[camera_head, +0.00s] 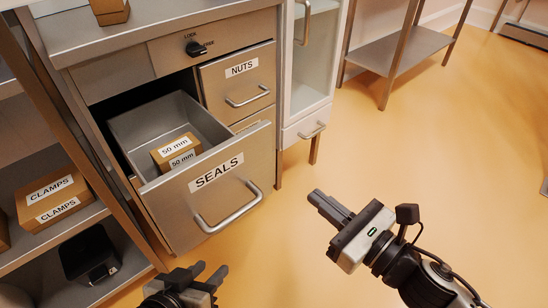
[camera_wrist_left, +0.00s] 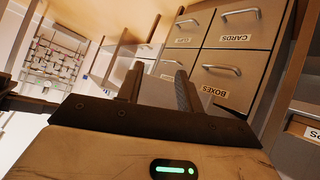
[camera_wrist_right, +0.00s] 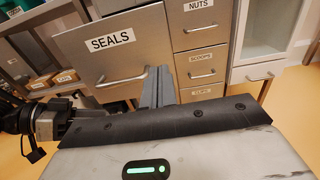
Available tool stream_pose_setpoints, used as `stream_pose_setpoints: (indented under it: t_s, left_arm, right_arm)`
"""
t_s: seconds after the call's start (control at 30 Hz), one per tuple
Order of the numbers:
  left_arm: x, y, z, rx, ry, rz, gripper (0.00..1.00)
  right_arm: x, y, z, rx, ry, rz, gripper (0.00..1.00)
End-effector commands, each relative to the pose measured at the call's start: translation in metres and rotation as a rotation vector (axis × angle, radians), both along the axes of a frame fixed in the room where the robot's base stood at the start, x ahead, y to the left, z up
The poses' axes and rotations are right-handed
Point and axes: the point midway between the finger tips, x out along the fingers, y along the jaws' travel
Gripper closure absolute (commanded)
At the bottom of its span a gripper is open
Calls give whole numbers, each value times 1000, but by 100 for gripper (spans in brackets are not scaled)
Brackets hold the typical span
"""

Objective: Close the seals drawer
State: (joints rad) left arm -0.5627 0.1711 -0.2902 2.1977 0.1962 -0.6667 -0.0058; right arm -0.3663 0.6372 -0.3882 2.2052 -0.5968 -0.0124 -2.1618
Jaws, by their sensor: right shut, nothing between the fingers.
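The seals drawer (camera_head: 165,205), grey metal with a SEALS label and a bar handle (camera_head: 230,212), is pulled well out of its cabinet in the head view. A brown box marked 50 mm (camera_head: 176,150) sits inside it. The drawer front (camera_wrist_right: 130,55) also shows in the right wrist view. My right gripper (camera_head: 328,207) is shut and empty, to the right of the handle and apart from it. My left gripper (camera_head: 205,277) is open and empty, below the drawer front near the bottom edge of the head view.
The closed nuts drawer (camera_head: 238,80) is beside the open drawer, under a lock knob (camera_head: 196,48). A shelf with clamps boxes (camera_head: 52,198) and a dark bin (camera_head: 88,255) stands at left. A glass-doored cabinet (camera_head: 310,60) is at right. The orange floor (camera_head: 430,150) is clear.

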Motion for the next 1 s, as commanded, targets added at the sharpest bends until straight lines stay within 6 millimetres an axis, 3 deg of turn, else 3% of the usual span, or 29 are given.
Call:
stream_pose_setpoints:
  t_s: [0.5,0.7,1.0]
  left_arm:
    - [1,1,-1,1,-1,2,64]
    - [2,0,0,-4,-12,3,64]
    - [2,-1,3,-8,-22,1,64]
  right_arm:
    - [80,57,1,4,0,-2,100]
    - [96,70,0,4,3,-1,100]
    - [100,72,0,3,5,-2,100]
